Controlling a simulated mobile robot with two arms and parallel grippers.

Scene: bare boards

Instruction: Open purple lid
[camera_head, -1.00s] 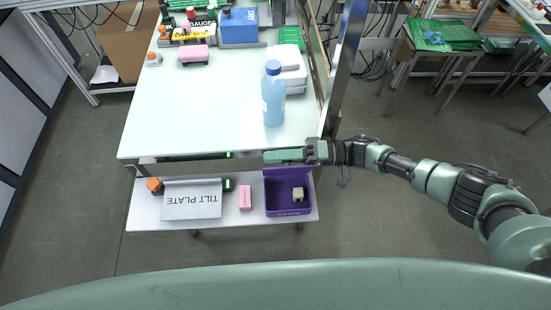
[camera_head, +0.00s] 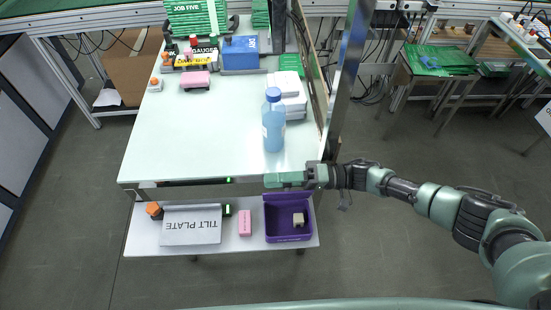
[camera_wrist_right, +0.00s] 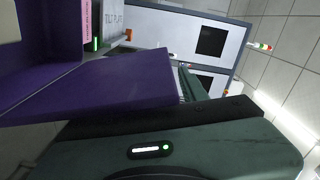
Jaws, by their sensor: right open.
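The purple box (camera_head: 268,238) sits on the lower shelf in the head view. Its inside shows, with a small beige block (camera_head: 298,219) in it. The purple lid (camera_head: 280,199) stands raised along the box's far edge. My right gripper (camera_head: 284,180) is level, just above and behind the lid's top edge. In the right wrist view the purple lid (camera_wrist_right: 110,95) slants across the picture, close to my right gripper's green finger. The jaws are open; I cannot tell whether a finger touches the lid. My left gripper is out of view.
On the lower shelf (camera_head: 180,249) are a tilt plate (camera_head: 191,225), an orange-topped item (camera_head: 154,211) and a pink block (camera_head: 244,223). The table top above holds a blue bottle (camera_head: 273,125) and white boxes (camera_head: 288,90). Open floor lies to the right.

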